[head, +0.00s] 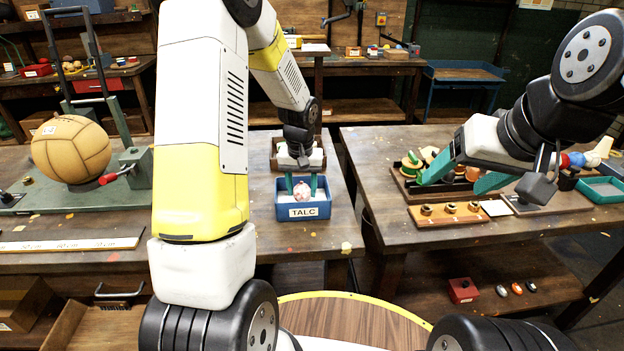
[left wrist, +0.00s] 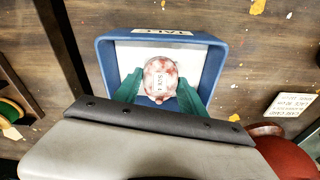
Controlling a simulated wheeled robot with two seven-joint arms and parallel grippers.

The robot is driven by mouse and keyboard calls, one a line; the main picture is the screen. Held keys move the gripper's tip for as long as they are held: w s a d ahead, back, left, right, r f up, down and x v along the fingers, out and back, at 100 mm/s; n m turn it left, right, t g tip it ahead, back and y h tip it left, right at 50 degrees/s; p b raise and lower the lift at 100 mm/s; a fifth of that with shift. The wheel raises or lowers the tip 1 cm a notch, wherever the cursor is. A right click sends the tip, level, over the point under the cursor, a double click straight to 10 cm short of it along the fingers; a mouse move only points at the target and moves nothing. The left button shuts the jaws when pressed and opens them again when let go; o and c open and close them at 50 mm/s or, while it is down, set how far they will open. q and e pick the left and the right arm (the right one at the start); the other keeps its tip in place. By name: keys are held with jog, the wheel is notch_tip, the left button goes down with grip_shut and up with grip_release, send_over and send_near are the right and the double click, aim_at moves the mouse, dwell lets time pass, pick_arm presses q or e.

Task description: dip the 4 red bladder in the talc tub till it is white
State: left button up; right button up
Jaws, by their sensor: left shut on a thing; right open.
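The bladder (head: 302,192) is a small round thing, mottled white and pinkish red, with a printed mark I cannot read. In the left wrist view the bladder (left wrist: 160,78) sits between the green fingers of my left gripper (left wrist: 158,95). My left gripper (head: 302,186) is shut on it, pointing down inside the blue talc tub (head: 303,212). White talc (left wrist: 195,57) shows in the tub around the bladder. My right gripper (head: 468,172) is open, above the right table near the rack of coloured bladders (head: 425,165).
A tan leather ball (head: 71,149) sits on a green stand at the left. A wooden strip with small cups (head: 450,214) and a teal tray (head: 602,189) lie on the right table. A gap separates the two tables.

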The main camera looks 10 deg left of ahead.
aim_at(302, 189)
pick_arm(q)
jog(key=shift+r, duration=3.8)
jog(key=shift+s, duration=0.1)
